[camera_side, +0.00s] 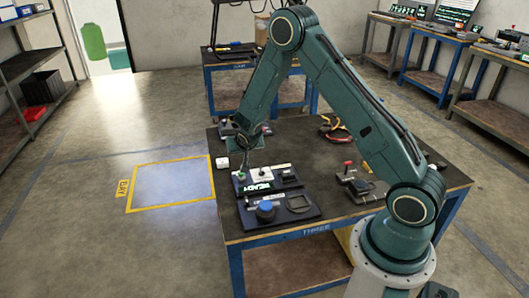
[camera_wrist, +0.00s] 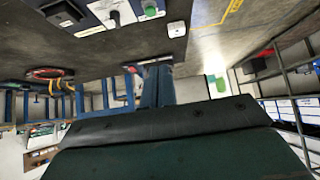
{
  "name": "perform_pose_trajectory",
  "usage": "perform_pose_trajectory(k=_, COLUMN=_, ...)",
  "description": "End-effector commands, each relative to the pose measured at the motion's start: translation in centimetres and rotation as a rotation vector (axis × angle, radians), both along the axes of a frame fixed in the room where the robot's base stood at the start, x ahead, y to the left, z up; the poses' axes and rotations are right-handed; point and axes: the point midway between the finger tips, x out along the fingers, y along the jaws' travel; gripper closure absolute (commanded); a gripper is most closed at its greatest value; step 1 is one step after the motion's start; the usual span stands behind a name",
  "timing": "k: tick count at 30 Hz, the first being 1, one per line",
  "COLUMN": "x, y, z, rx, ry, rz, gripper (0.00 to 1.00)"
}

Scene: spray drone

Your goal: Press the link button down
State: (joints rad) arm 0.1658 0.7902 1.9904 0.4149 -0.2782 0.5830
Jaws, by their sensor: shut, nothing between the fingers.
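A dark control panel (camera_side: 285,184) with a lit READY display (camera_side: 262,188) lies near the left edge of the table. A small green button (camera_side: 240,176) sits at its left end, beside a white block with a dark knob (camera_side: 263,173). No label saying link is readable, so I cannot tell for sure that the green button is the link button. The green button also shows in the wrist view (camera_wrist: 150,11). My gripper (camera_side: 244,166) is shut and empty, pointing down just above or at the green button; contact is unclear. Its fingers are not distinguishable in the wrist view.
A second panel with a blue knob (camera_side: 265,211) lies nearer the table's front edge. A small white box (camera_side: 222,162) sits at the left edge. The middle of the table (camera_side: 310,150) is fairly clear.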

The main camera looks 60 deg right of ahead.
Motion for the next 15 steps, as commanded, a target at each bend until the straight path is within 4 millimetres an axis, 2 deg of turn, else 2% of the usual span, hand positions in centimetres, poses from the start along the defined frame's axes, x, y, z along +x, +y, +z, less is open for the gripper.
perform_pose_trajectory(k=1, x=0.1, y=-0.3, z=-1.0, rx=-0.005, ry=-0.001, rz=-0.004, gripper=1.00)
perform_pose_trajectory(k=6, x=0.2, y=-0.9, z=-3.1, rx=-0.014, ry=-0.011, rz=-0.015, gripper=1.00)
perform_pose_trajectory(k=15, x=0.3, y=-1.3, z=-4.1, rx=-0.021, ry=-0.019, rz=-0.020, gripper=1.00)
